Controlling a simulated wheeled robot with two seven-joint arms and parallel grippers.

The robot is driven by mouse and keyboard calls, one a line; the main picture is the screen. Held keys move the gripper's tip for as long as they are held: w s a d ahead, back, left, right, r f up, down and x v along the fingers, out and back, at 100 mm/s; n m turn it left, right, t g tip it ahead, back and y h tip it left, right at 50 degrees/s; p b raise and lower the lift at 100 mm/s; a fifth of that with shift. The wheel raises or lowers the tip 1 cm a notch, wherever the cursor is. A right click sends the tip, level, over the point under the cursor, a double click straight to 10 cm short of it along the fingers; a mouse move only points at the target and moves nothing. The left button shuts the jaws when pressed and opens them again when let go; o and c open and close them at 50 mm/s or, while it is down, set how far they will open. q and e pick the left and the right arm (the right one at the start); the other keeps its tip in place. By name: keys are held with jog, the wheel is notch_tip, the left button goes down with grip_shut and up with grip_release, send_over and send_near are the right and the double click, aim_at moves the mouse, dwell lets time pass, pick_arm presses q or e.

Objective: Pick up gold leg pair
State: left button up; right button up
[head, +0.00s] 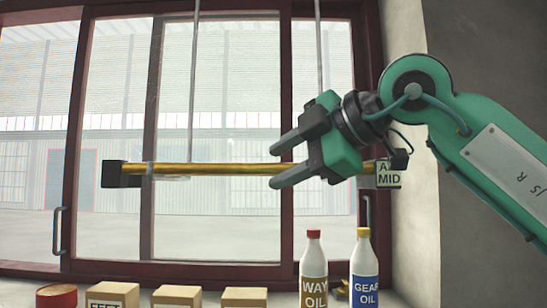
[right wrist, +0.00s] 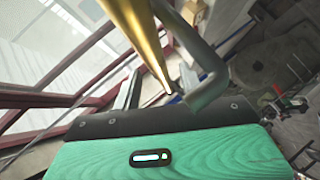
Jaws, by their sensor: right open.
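A long gold bar (head: 225,169), the only gold thing I see and likely the gold leg pair, hangs level in front of the window. It ends in a black block (head: 122,174) on the left and a sign reading "A MID" (head: 388,178) on the right. My right gripper (head: 275,167) is open, its fingers pointing left, one above and one below the bar in the picture. I cannot tell whether they touch it. The gold bar also shows close up in the right wrist view (right wrist: 139,35). My left gripper is out of view.
Two thin rods (head: 195,80) come down from above to the bar. Below stand a way oil bottle (head: 313,275), a gear oil bottle (head: 364,275), several boxes (head: 177,296) and a red tin (head: 57,296). A dark red window frame (head: 75,130) is behind.

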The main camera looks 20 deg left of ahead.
jog(key=shift+x, duration=0.85)
grip_shut()
jog(key=shift+r, duration=0.1)
